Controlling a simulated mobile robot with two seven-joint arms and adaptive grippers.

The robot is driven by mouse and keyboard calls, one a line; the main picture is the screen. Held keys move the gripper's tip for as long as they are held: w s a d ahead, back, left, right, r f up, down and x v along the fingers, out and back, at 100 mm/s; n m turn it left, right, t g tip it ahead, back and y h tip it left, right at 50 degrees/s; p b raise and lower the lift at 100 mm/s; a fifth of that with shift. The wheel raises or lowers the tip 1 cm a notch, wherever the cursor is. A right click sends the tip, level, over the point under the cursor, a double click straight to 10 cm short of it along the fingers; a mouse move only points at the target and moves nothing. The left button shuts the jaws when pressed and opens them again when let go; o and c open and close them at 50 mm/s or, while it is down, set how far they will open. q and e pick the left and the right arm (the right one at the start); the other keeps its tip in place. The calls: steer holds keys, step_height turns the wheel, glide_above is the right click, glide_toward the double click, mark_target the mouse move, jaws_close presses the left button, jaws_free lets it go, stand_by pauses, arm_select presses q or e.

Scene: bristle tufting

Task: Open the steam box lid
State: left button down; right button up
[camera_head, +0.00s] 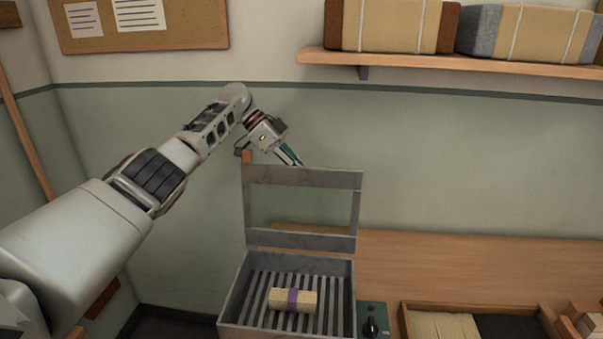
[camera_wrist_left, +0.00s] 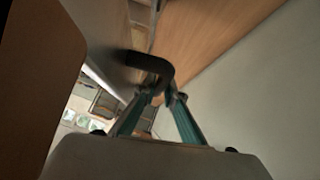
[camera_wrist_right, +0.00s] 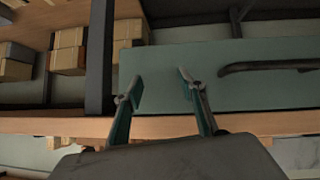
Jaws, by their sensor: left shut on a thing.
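The steam box (camera_head: 285,326) stands on the bench in the head view. Its framed lid (camera_head: 300,178) is raised, standing about upright at the back edge. A bundle of bristles with a purple band (camera_head: 293,299) lies on the slats inside. My left gripper (camera_head: 297,161) is at the top of the lid. In the left wrist view its fingers (camera_wrist_left: 165,95) are closed on a dark curved handle (camera_wrist_left: 150,64). My right gripper (camera_wrist_right: 154,85) shows only in the right wrist view, with its fingers apart and nothing between them.
A control box with a black knob (camera_head: 371,326) sits right of the steam box. A wooden tray (camera_head: 404,322) lies further right. A shelf (camera_head: 450,63) with wrapped bundles hangs on the wall above. The bench (camera_head: 440,265) behind the tray is clear.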

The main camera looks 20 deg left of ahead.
stand_by(0.4)
arm_select(q)
steer(key=c, duration=2.2)
jaws_free()
steer(key=shift+o, duration=0.6)
step_height(320, 180, up, 8)
steer(key=shift+w+d+r, duration=0.1)
steer(key=shift+a+r, duration=0.2)
steer(key=shift+r, duration=0.5)
steer(key=shift+d+r, duration=0.1)
steer(key=shift+r, duration=0.1)
